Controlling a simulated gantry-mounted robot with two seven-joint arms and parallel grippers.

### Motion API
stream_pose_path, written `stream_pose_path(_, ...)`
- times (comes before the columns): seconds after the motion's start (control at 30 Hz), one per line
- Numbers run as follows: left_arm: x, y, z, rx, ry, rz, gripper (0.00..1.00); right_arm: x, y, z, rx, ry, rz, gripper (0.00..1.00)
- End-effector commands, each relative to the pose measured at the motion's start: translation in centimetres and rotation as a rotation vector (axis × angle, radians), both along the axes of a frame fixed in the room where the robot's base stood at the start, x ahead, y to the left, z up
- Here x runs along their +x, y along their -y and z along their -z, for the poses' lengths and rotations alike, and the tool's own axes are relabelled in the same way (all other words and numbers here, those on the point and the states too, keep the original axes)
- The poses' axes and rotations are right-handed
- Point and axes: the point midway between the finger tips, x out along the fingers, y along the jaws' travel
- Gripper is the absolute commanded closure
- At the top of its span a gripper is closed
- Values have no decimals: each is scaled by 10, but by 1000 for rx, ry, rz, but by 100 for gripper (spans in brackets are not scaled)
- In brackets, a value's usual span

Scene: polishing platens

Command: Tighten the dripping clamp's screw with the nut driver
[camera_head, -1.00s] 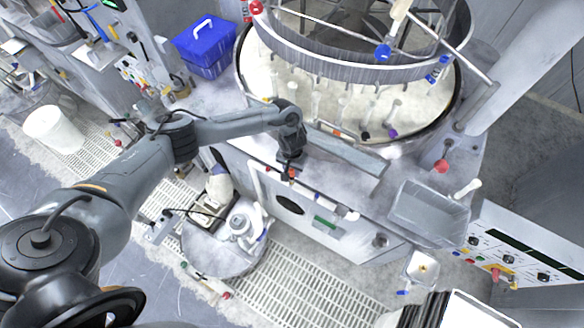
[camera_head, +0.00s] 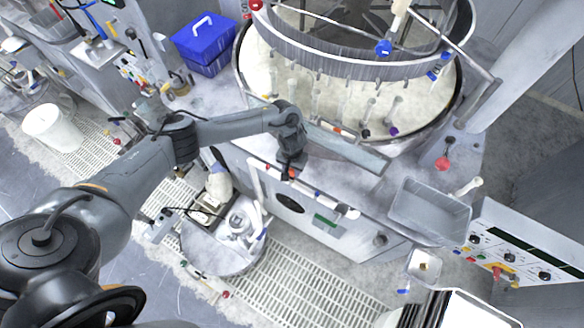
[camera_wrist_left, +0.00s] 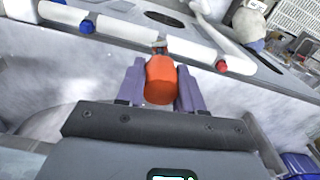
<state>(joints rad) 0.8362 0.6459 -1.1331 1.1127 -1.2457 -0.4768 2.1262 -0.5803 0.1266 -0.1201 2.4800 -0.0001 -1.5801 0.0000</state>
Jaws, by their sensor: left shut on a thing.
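My left gripper (camera_wrist_left: 160,88) is shut on an orange-red handle, which looks like the nut driver (camera_wrist_left: 160,80), between its two purple-grey fingers. The driver's far end meets a small metal clamp (camera_wrist_left: 158,44) on a white hose (camera_wrist_left: 125,33) in the left wrist view. I cannot tell whether it is seated on the screw, which is hidden. In the head view the left gripper (camera_head: 288,174) points down at the hose along the machine's front edge. No drip can be made out. My right gripper is not in view.
The hose also has a blue band (camera_wrist_left: 88,25) and a red one (camera_wrist_left: 222,67). Behind my gripper is the large round platen (camera_head: 330,95) under a ring frame. A grey tray (camera_head: 428,215) is on the right; a blue box (camera_head: 205,45) is at the back left.

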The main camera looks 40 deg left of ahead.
Motion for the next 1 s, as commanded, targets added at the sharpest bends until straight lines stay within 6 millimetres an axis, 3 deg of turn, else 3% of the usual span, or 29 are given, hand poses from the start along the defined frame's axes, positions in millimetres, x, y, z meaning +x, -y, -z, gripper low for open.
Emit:
stream_pose_path(0.37,0,0,9,0,0,-1,100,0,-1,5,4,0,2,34)
stream_pose_path(0.4,0,0,8,0,1,-1,57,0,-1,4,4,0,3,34)
stream_pose_path(0.57,0,0,8,0,0,0,34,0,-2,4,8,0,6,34)
stream_pose_path(1.0,0,0,0,-1,0,2,34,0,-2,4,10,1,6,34)
